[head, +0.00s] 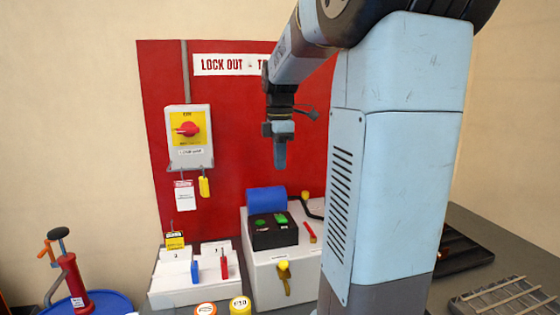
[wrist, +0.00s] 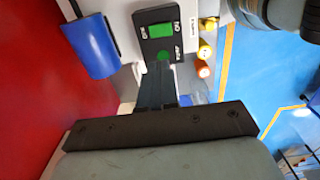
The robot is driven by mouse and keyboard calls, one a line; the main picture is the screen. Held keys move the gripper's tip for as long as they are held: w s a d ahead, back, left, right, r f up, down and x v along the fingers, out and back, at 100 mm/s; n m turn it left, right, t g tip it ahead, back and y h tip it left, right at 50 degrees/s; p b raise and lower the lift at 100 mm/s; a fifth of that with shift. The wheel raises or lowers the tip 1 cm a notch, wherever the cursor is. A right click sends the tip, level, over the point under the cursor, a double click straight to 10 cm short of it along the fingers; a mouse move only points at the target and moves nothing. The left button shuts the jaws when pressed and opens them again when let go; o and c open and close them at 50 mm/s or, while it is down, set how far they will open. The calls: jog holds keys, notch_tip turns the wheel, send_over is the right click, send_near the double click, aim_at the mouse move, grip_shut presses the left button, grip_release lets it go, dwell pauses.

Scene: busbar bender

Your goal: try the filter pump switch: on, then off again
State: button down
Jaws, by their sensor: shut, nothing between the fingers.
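A black switch box (head: 274,238) sits on top of a light grey housing. It has a green rocker (head: 281,218) and a round green piece (head: 260,223). In the wrist view the green rocker (wrist: 160,31) lies between small white markings, and the round green piece (wrist: 162,55) is nearer my fingers. I cannot read the pump's name on the box. My gripper (head: 280,165) points down, shut and empty, above the box and apart from it in the head view. In the wrist view its fingertips (wrist: 155,66) overlap the box's near edge.
A blue cylinder (head: 265,199) lies behind the box. A red-and-yellow rotary switch (head: 187,128) hangs on the red board (head: 240,110). Yellow (head: 284,272) and red (head: 312,231) handles are near the box. White blocks with tags stand left. Space above the box is clear.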

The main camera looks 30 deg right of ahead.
notch_tip(320, 180, up, 14)
jog(key=w, duration=0.2)
jog(key=shift+d+f, duration=0.15)
jog(key=shift+d, duration=0.1)
jog(key=shift+s, duration=0.1)
dwell(0.5)
jog(key=s+a+f+m+t, duration=0.2)
jog(key=s+a+f+m, duration=0.5)
jog(key=s+f, duration=0.2)
jog(key=s+a+f+m+t, duration=0.3)
jog(key=s+a+f+m, duration=0.4)
jog(key=s+f, duration=0.2)
jog(key=shift+s+a+m+t, duration=0.3)
jog(key=shift+s+a+m, duration=0.1)
jog(key=shift+s, duration=0.8)
